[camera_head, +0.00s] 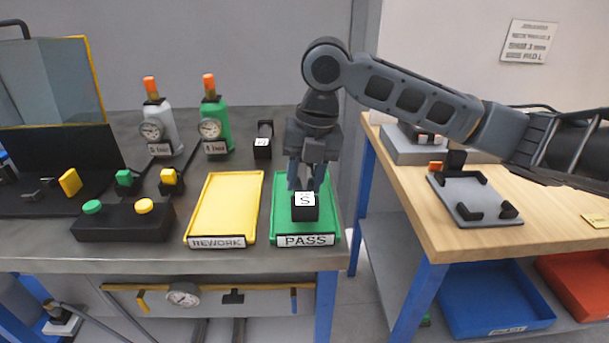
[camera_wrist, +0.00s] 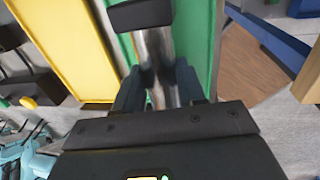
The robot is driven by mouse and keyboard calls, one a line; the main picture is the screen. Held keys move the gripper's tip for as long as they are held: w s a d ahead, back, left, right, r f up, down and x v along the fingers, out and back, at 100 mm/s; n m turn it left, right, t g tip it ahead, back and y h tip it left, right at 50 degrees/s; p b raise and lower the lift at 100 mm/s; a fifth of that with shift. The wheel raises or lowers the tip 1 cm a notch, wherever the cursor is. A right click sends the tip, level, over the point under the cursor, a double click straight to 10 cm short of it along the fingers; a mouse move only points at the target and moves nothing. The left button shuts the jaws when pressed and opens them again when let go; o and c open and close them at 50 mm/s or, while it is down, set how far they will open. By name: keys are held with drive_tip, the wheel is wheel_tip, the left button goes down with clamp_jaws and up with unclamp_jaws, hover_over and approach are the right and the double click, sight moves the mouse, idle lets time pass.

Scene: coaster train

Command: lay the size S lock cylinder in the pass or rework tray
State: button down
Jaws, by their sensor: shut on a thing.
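The size S lock cylinder (camera_head: 305,207) has a black block end with a white "S" label. In the wrist view its metal barrel (camera_wrist: 156,62) runs between the fingers, with the black block at the top edge. My gripper (camera_head: 308,183) is shut on it, pointing down over the green PASS tray (camera_head: 281,226). The cylinder is over or in this tray; I cannot tell whether it touches the tray floor. The yellow REWORK tray (camera_head: 225,207) is empty, just left of the green one.
Another small labelled black cylinder (camera_head: 263,140) stands behind the trays. A black button box (camera_head: 122,222) and two bottles with gauges, one grey (camera_head: 160,125) and one green (camera_head: 215,128), are to the left. A wooden table (camera_head: 450,240) with a grey fixture (camera_head: 474,198) is at the right, across a gap.

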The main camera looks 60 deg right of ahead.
sight(307, 177)
drive_tip(key=shift+f+b, duration=0.9)
drive_tip(key=shift+f, duration=0.4)
drive_tip(key=c, duration=0.6)
unclamp_jaws()
drive_tip(key=shift+f, duration=0.1)
drive_tip(key=shift+s+d+r, duration=0.1)
drive_tip(key=shift+s+r, duration=0.05)
drive_tip(key=shift+r, duration=1.15)
drive_tip(key=shift+s+d+r, duration=0.15)
drive_tip(key=shift+s+r, duration=0.05)
drive_tip(key=shift+r, duration=1.1)
drive_tip(key=shift+s+d+r, duration=0.1)
drive_tip(key=shift+s+r, duration=0.05)
drive_tip(key=shift+r, duration=1.15)
